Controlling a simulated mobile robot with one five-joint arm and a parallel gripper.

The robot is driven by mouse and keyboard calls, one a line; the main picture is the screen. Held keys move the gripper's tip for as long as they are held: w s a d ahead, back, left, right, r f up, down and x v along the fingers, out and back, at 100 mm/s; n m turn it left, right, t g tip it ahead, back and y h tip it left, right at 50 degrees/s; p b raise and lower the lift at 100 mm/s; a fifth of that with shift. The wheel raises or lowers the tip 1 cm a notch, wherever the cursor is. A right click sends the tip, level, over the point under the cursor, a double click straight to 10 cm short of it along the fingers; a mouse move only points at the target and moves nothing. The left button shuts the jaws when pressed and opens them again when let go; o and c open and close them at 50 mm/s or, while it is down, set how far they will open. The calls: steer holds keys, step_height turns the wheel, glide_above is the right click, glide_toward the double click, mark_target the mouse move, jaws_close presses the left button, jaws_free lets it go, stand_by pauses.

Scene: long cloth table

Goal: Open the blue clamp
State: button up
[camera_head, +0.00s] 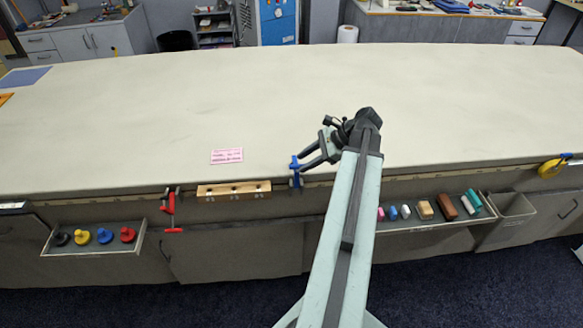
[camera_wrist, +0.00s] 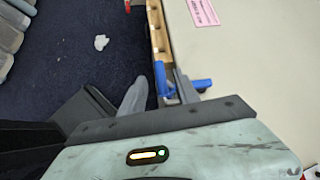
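The blue clamp (camera_head: 295,171) sits on the front edge of the long table, right of the wooden block. In the wrist view, one upright blue part (camera_wrist: 160,76) shows beside the table edge and another blue part (camera_wrist: 203,85) lies at the tabletop side. My gripper (camera_head: 307,157) is at the clamp, with its two dark fingers spread apart. In the wrist view, my gripper (camera_wrist: 160,84) has one finger on either side of the upright blue part. I cannot tell whether a finger touches it. The clamp's lower part is partly hidden.
A red clamp (camera_head: 170,208) hangs on the edge to the left. A wooden block with holes (camera_head: 234,190) lies between the clamps. A pink note (camera_head: 227,156) lies on the bare tabletop (camera_head: 180,100). Trays of knobs (camera_head: 92,247) and small blocks (camera_head: 436,226) hang below the edge.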

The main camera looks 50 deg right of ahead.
mark_target(297, 168)
steer(key=shift+s+d, duration=0.3)
steer(key=b+x, duration=0.5)
steer(key=x, duration=0.2)
steer(key=shift+f, duration=0.2)
steer(key=shift+w+a+f+b, duration=0.15)
steer(key=shift+w+b, duration=0.15)
steer(key=shift+b, duration=0.05)
jaws_close()
stand_by(0.7)
